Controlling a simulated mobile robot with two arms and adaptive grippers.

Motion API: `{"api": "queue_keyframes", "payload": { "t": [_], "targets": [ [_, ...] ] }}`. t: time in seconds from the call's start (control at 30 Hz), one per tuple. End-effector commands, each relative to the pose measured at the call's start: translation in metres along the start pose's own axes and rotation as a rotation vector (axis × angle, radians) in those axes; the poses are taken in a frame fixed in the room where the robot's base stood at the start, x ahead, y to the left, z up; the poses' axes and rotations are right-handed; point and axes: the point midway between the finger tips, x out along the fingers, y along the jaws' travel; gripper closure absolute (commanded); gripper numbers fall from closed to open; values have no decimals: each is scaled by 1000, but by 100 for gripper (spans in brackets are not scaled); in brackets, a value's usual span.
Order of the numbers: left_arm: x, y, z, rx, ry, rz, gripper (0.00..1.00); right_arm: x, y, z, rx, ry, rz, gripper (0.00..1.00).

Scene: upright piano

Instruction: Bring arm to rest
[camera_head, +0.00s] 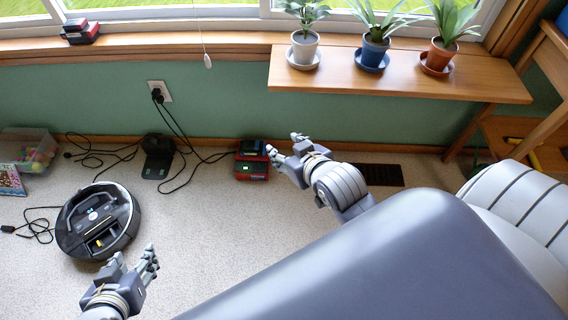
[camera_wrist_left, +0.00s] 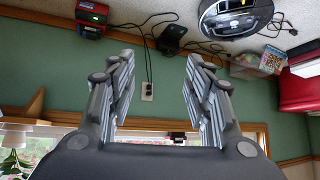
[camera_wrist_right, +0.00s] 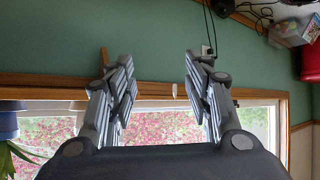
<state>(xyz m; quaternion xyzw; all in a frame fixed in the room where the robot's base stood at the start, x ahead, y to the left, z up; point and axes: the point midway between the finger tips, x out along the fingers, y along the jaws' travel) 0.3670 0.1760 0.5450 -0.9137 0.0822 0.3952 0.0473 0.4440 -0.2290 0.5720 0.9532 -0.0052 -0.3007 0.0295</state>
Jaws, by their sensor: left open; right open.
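My left gripper (camera_head: 134,257) is low at the left in the head view, above the carpet, just in front of and right of the robot vacuum. In the left wrist view (camera_wrist_left: 158,62) its two fingers stand wide apart with nothing between them. My right gripper (camera_head: 285,146) is near the middle of the head view, in front of the green wall and below the wooden shelf. In the right wrist view (camera_wrist_right: 148,58) its fingers are spread and empty. No piano can be made out.
A round black robot vacuum (camera_head: 98,222) lies on the carpet. A red-black device (camera_head: 251,160) stands by the wall, appearing close to my right gripper. A wooden shelf (camera_head: 400,80) carries three potted plants. Cables and a clear bin (camera_head: 32,150) are at left. Carpet between the grippers is clear.

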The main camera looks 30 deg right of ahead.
Motion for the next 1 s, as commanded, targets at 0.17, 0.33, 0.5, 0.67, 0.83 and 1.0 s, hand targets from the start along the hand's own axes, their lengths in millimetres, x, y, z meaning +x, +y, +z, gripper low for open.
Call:
{"api": "queue_keyframes", "payload": {
  "t": [0.17,0.33,0.5,0.67,0.83,1.0],
  "targets": [
    [0,0,0,0,0,0,53,-40,-47,53,-76,-165,-134,53],
    [0,0,0,0,1,0,53,-50,-56,63,-93,-201,-165,53],
    [0,0,0,0,1,0,53,-49,-56,63,-92,-199,-164,53],
    [0,0,0,0,2,0,53,-49,-56,62,-91,-198,-163,53],
    [2,0,-2,1,0,0,53,-47,-56,63,-91,-204,-162,53],
    [20,0,10,1,-53,1,53,-32,-57,78,-95,-255,-161,53]
  ]
}}
